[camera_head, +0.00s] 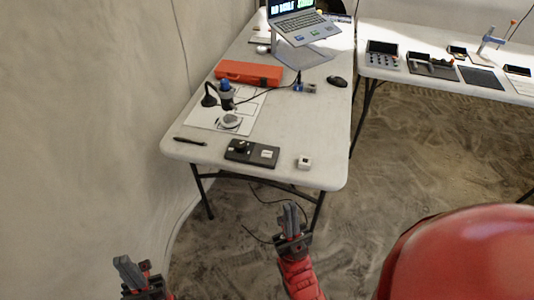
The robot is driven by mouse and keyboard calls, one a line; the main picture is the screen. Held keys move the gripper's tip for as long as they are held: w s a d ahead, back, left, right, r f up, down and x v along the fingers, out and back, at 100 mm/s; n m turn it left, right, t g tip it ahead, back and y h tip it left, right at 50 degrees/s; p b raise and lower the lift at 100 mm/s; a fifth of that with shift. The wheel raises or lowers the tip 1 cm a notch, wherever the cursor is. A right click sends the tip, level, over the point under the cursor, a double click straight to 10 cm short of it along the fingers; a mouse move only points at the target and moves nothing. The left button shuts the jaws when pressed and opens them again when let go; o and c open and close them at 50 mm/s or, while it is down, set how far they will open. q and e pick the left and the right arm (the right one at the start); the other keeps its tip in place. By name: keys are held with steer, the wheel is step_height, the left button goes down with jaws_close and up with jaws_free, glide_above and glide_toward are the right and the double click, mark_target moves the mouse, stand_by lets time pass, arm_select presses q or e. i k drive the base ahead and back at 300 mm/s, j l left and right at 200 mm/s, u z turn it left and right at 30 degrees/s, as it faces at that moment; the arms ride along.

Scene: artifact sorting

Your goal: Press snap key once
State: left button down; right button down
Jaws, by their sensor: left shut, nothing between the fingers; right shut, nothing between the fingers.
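A dark control pad (238,156) lies near the front edge of the left white table. It carries a black knob (241,147) and a small white key (266,154). A small white block (304,162) sits on the table to the right of the pad. I cannot read which of these is labelled as the snap key. My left gripper (124,265) is shut and empty, low at the lower left, away from the table. My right gripper (290,214) is shut and empty, in front of the table's front edge, apart from the pad.
The white table (310,125) also holds a black pen (190,141), an orange case (249,73), a blue-and-black device (226,94) on a white sheet, a mouse (337,81) and a laptop (303,25). A second table with several devices stands at right. Floor between is clear.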

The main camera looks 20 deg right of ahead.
mark_target(265, 154)
steer(key=z, duration=1.7)
steer(key=i+j, duration=0.1)
steer(key=j, duration=0.3)
steer(key=i+j, duration=0.15)
steer(key=j, duration=0.3)
steer(key=i+j, duration=0.1)
steer(key=j, duration=0.3)
